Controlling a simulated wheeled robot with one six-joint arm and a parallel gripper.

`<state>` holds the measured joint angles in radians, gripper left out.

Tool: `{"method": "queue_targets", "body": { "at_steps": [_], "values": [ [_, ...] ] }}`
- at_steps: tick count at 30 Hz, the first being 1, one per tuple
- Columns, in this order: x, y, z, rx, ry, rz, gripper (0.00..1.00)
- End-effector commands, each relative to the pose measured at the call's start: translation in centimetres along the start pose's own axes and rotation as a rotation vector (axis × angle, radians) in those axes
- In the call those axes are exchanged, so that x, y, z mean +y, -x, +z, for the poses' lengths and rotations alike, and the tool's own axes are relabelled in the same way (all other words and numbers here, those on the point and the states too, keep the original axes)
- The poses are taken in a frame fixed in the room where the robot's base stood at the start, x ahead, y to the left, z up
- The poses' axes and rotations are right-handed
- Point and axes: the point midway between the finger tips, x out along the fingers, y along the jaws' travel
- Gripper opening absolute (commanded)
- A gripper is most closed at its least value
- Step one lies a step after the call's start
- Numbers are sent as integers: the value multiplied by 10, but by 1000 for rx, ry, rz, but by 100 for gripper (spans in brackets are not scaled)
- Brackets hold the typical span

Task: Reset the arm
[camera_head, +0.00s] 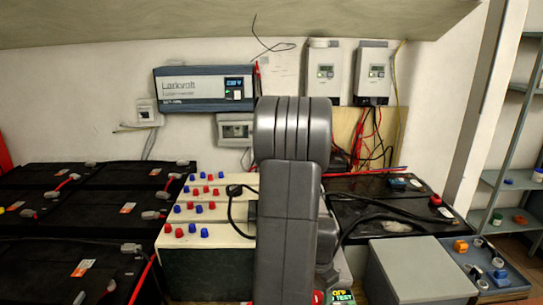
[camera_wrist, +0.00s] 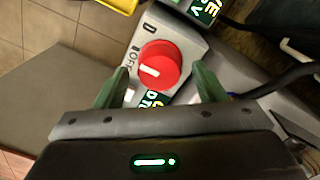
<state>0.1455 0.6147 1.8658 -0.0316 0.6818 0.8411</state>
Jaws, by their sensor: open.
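My arm stands upright in the middle of the head view and hides what lies behind it; my gripper's fingers do not show clearly there. In the wrist view my gripper (camera_wrist: 163,92) is open, with its two green fingers apart. A red rotary knob (camera_wrist: 160,65) with a white mark sits on a grey panel (camera_wrist: 189,45) just beyond the fingertips. The letters OFF show beside the knob. Nothing is held between the fingers. I cannot tell from this view whether a finger touches the panel.
Black batteries (camera_head: 85,215) fill the left. A pale block with red and blue caps (camera_head: 196,207) stands left of my arm. A grey box (camera_head: 418,272) and a tray of small parts (camera_head: 485,268) are at right. Dark cables run near my arm. An inverter (camera_head: 205,89) hangs on the wall.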

Motion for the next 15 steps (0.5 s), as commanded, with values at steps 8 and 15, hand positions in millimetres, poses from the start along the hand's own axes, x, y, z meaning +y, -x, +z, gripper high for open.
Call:
{"method": "queue_targets", "body": {
  "at_steps": [8, 15],
  "values": [
    [0, -1, 0, 0, 16, 0, 64],
    [0, 2, 0, 1, 12, -1, 64]
  ]
}}
